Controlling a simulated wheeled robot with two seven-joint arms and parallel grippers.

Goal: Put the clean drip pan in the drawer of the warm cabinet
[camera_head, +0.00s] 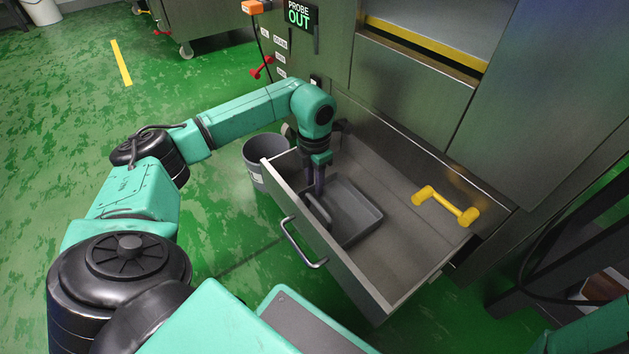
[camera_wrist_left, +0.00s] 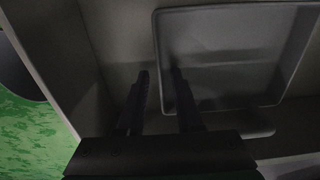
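The grey drip pan (camera_head: 358,212) lies flat on the floor of the open drawer (camera_head: 410,258), toward its left end. It also shows in the left wrist view (camera_wrist_left: 235,60), with a bar-like grip along one side. My left gripper (camera_head: 317,188) reaches down into the drawer at the pan's left corner. In the left wrist view its fingers (camera_wrist_left: 161,95) are apart, one outside the pan's wall and one over the pan, with a gap visible between them. Contact with the pan cannot be told. My right gripper is out of view.
The steel cabinet (camera_head: 410,95) stands behind the drawer. A yellow bar with knobbed ends (camera_head: 446,205) is at the drawer's back right. A grey bin (camera_head: 256,170) stands left of the drawer. The drawer handle (camera_head: 300,245) is on its front.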

